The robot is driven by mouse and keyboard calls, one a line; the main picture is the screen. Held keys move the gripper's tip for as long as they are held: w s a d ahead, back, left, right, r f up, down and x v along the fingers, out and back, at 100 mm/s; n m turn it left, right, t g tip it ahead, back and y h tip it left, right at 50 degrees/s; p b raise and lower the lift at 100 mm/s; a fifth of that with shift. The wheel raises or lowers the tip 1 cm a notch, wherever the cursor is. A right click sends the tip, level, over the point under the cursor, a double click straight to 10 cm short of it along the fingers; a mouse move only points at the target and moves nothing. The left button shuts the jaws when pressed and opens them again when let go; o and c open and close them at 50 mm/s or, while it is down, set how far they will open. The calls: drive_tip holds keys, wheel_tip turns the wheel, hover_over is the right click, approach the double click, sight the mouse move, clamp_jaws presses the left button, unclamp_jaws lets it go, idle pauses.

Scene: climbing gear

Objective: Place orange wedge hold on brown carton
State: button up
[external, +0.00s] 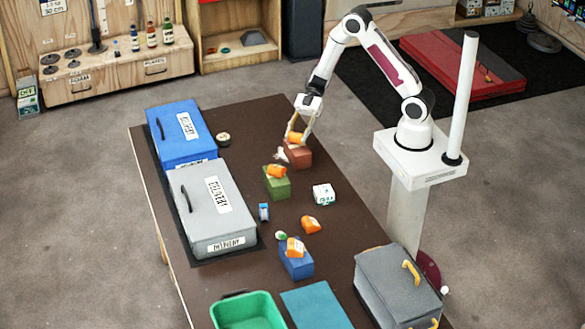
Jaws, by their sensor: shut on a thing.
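My gripper (298,139) is at the far end of the brown table, pointing down. It is shut on an orange wedge hold (295,138). The hold is at the top of the brown carton (300,157); I cannot tell whether it touches the carton or is just above it. The fingers partly cover the hold. Similar orange pieces are on the green carton (277,188), on the blue carton (297,267) and on the bare table (310,224).
A blue case (178,135) and a grey case (212,205) line the table's left side. A white box (323,194), a small blue item (264,211) and a round item (223,139) lie on the table. A green bin (247,312) and a grey box (398,285) are in front.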

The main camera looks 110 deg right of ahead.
drive_tip(key=shift+f, duration=1.3)
drive_tip(key=shift+f, duration=0.1)
drive_tip(key=o, duration=1.1)
drive_tip(key=v, duration=1.2)
